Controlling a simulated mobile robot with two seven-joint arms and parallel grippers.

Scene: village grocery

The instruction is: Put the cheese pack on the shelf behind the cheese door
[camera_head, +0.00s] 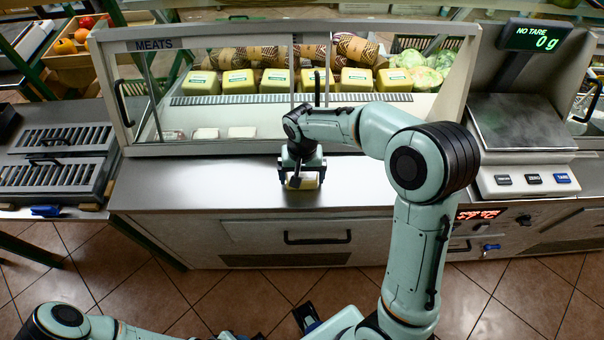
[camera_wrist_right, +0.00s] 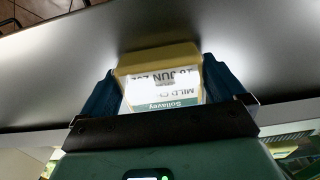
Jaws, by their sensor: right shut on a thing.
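No cheese sign is readable. My left gripper is not recognisable in view.
Yellow packs (camera_head: 238,82) stand in a row inside the case, with patterned rolls (camera_head: 357,47) and green produce behind. Small white packs (camera_head: 241,132) lie lower inside. A scale (camera_head: 520,125) stands right. The counter (camera_head: 200,180) left of my right gripper is clear.

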